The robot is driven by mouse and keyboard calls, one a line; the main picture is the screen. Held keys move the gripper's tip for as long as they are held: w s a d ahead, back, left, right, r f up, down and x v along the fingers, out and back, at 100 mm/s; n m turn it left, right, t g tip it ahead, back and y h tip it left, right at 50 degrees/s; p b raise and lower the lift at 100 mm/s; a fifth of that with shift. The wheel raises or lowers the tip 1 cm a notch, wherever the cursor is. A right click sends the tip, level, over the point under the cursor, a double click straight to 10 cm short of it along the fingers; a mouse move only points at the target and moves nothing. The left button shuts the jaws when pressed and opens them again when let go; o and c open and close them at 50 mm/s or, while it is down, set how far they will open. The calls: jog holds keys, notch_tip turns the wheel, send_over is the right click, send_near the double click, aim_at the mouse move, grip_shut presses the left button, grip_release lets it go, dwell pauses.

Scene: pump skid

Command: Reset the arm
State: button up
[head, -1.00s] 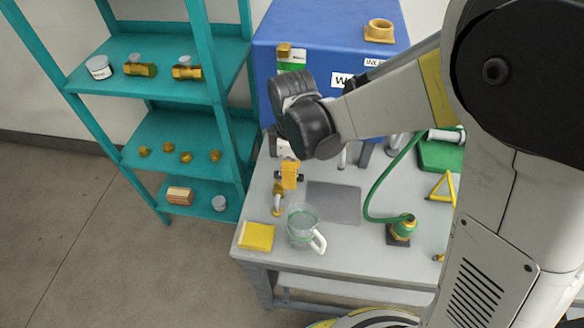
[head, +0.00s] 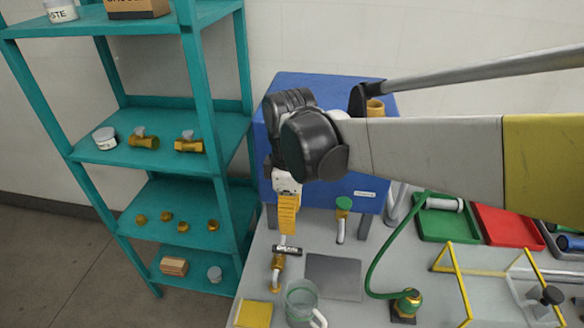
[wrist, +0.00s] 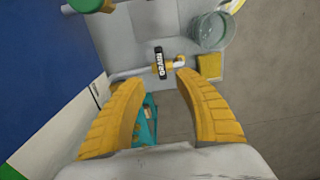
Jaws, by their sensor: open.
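My gripper (head: 288,215) has yellow ribbed fingers and points down over the left part of the grey bench. In the wrist view its fingers (wrist: 160,80) are apart, with nothing between them. Below it stands a small brass valve (head: 277,268) with a black labelled handle (head: 287,250). The handle also shows just beyond the fingertips in the wrist view (wrist: 158,62). A gap shows between fingers and handle in the head view. My arm crosses the head view from the right and hides part of the blue box.
The blue box (head: 365,198) stands behind the gripper, a teal shelf (head: 190,135) at left. A glass jug (head: 301,302), yellow pad (head: 253,314), grey plate (head: 333,278) and green-hosed fitting (head: 405,304) are on the bench. Green (head: 432,227) and red (head: 505,226) trays lie at right.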

jog(key=s+d+r+m+t, duration=0.1)
jog(key=s+d+m+t, duration=0.2)
jog(key=d+m, duration=0.5)
jog(key=s+d+r+m+t, duration=0.1)
jog(key=s+d+m+t, duration=0.3)
jog(key=d, duration=0.8)
jog(key=s+m, duration=0.2)
jog(key=m, duration=0.2)
jog(key=shift+s+r+m+b, duration=0.3)
jog(key=shift+b, duration=0.05)
